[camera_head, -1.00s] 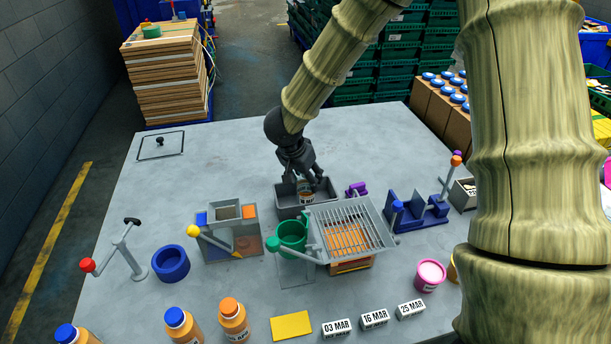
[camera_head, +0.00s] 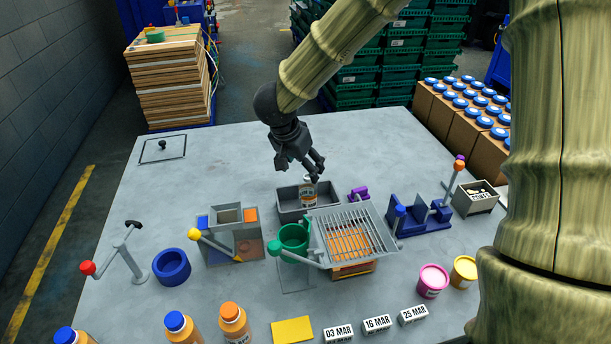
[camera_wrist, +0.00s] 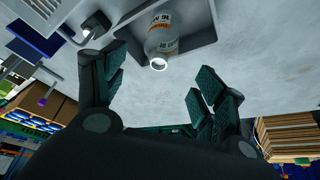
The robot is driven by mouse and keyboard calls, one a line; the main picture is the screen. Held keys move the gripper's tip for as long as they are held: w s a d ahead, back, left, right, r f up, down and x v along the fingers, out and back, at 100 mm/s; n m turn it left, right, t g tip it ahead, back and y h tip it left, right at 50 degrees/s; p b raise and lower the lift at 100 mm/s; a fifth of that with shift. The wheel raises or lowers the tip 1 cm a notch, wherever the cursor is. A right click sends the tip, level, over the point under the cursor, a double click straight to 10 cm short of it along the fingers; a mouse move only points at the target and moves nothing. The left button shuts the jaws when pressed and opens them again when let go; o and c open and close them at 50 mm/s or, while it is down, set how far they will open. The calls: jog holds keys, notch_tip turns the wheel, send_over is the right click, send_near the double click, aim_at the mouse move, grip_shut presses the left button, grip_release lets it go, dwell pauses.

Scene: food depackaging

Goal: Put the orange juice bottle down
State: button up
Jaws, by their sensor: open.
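A clear bottle with an orange-and-white label (camera_head: 307,193) stands in the grey tray (camera_head: 286,203) behind the green cup and the grill rack. It has no cap on its bright neck. The wrist view shows the same bottle (camera_wrist: 162,38) inside the tray (camera_wrist: 208,25), with its open neck toward me. My gripper (camera_head: 316,170) is open, just above and behind the bottle, and holds nothing. In the wrist view its fingers (camera_wrist: 157,85) are spread wide and apart from the bottle. Several full orange bottles (camera_head: 234,322) stand at the front left; two have blue caps, one orange.
A green cup (camera_head: 293,238), a slatted grill rack (camera_head: 352,234) and a grey hopper box (camera_head: 232,235) stand in front of the tray. A blue fixture (camera_head: 420,218) and a crate labelled COINS (camera_head: 476,197) are at right.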

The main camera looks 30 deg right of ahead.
jog(key=shift+v, duration=2.3)
